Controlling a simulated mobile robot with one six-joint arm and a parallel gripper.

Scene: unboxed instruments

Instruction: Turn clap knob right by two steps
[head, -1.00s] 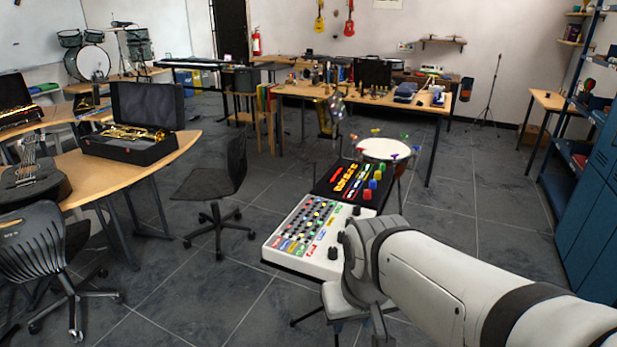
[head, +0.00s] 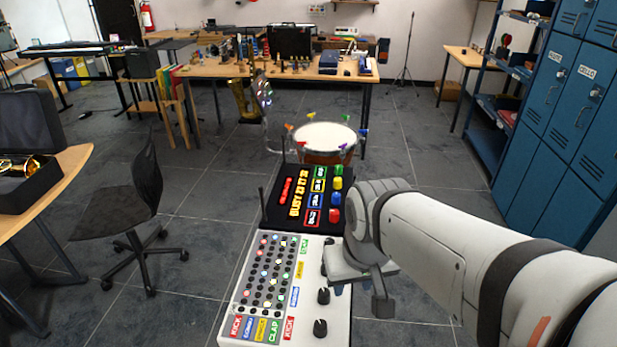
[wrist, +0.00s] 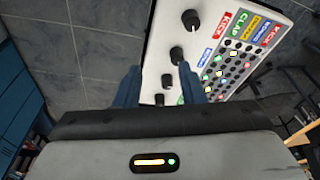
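The white drum machine (head: 285,245) stands ahead in the head view, with a column of black knobs along its right side. The clap knob (wrist: 158,98), the one at the far end from the kick knob (wrist: 190,20), shows low in the wrist view. In the head view the green CLAP label (head: 304,246) marks its row, close beside my arm. My gripper (wrist: 158,85) is open and empty above the panel, its blue fingers apart on both sides of the lower knobs. The fingers are mostly hidden in the head view. I cannot tell whether they touch anything.
A black unit (head: 300,205) with coloured buttons sits directly behind the drum machine, and a drum (head: 325,138) stands beyond it. A swivel chair (head: 125,205) is to the left and blue lockers (head: 560,130) to the right. The floor between is open.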

